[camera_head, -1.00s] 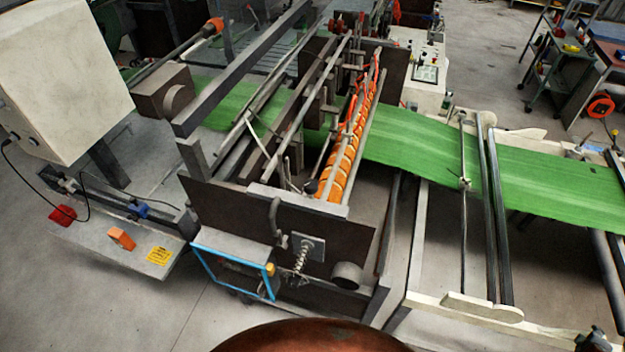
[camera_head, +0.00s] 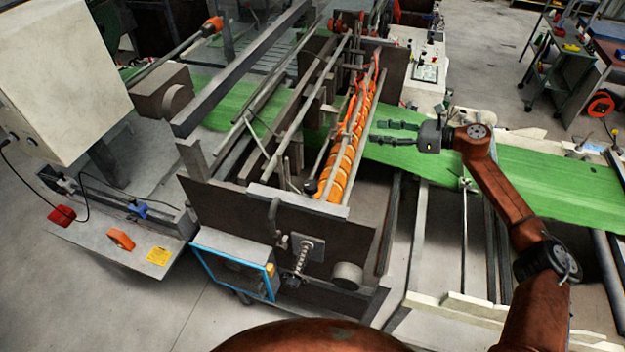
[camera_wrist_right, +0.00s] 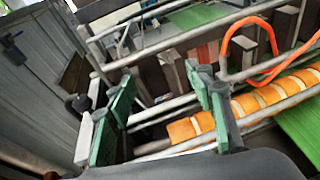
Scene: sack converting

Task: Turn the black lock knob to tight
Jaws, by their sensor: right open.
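A small dark round knob (camera_head: 311,187) sits at the near end of the orange-wrapped roller (camera_head: 340,165) in the head view. It looks like the black lock knob, but its marking is too small to read. In the right wrist view a dark rounded part (camera_wrist_right: 80,103) shows left of the fingers; I cannot tell if it is the same knob. My right gripper (camera_head: 376,132) is open and empty, over the green web right of the roller, apart from the knob. Its green-padded fingers (camera_wrist_right: 165,105) also show in the wrist view. My left gripper is out of view.
The machine frame's dark side plate (camera_head: 270,225) and metal bars surround the roller. An orange hose (camera_wrist_right: 250,50) loops above it. The green web (camera_head: 540,180) runs right under my right arm. A blue-edged box (camera_head: 235,265) stands in front; floor at lower left is clear.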

